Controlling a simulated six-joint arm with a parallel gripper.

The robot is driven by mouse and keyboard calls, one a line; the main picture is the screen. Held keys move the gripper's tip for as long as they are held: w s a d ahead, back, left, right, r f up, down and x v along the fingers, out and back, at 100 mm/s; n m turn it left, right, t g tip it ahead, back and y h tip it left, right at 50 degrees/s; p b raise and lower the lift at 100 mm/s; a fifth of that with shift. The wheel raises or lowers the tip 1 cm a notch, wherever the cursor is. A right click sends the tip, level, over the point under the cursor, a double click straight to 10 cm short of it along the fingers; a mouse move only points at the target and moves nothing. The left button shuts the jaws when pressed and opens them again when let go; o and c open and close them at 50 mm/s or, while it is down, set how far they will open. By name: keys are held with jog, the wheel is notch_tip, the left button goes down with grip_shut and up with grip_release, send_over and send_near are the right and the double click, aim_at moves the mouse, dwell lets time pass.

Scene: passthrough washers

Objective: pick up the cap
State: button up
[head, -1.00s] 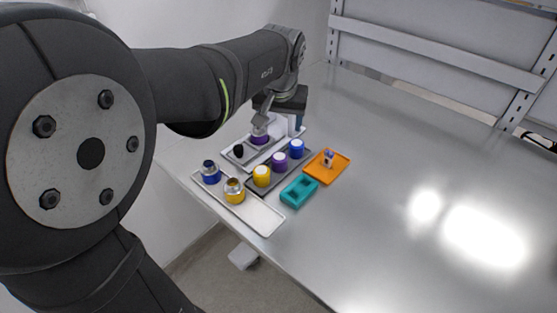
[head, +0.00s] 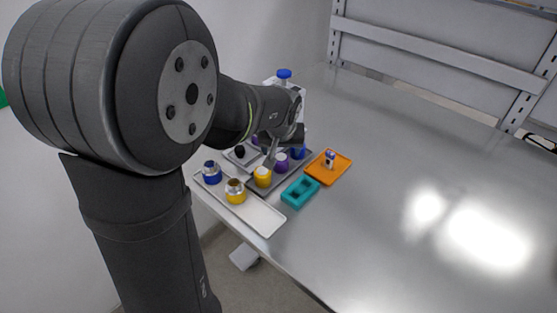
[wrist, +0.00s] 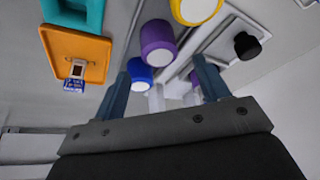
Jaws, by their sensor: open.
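Several capped-looking cylinders stand in a row on the dark grey tray (head: 252,187): yellow (head: 263,178), purple (head: 281,164) and blue (head: 298,153), with pale tops. I cannot tell which one is the task's cap. My gripper (head: 277,152) hangs over this row in the head view, partly hiding the back trays. In the wrist view its fingers (wrist: 161,68) are open and apart, with nothing between them held. The purple cylinder (wrist: 158,40) and blue cylinder (wrist: 139,74) show beyond the fingertips, and the yellow one (wrist: 196,8) is cut by the top edge.
A white tray (head: 265,220) holds a blue jar (head: 212,174) and a yellow jar (head: 235,190). A black knob (head: 239,151) is behind. The table's right side is clear.

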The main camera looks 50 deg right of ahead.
aim_at(281, 157)
jog(key=shift+a+x, duration=0.15)
jog(key=shift+x, duration=1.15)
jog(key=shift+a+x, duration=0.1)
jog(key=shift+x, duration=1.25)
jog(key=shift+s, duration=0.15)
jog(key=c, duration=1)
jog(key=shift+c, duration=0.2)
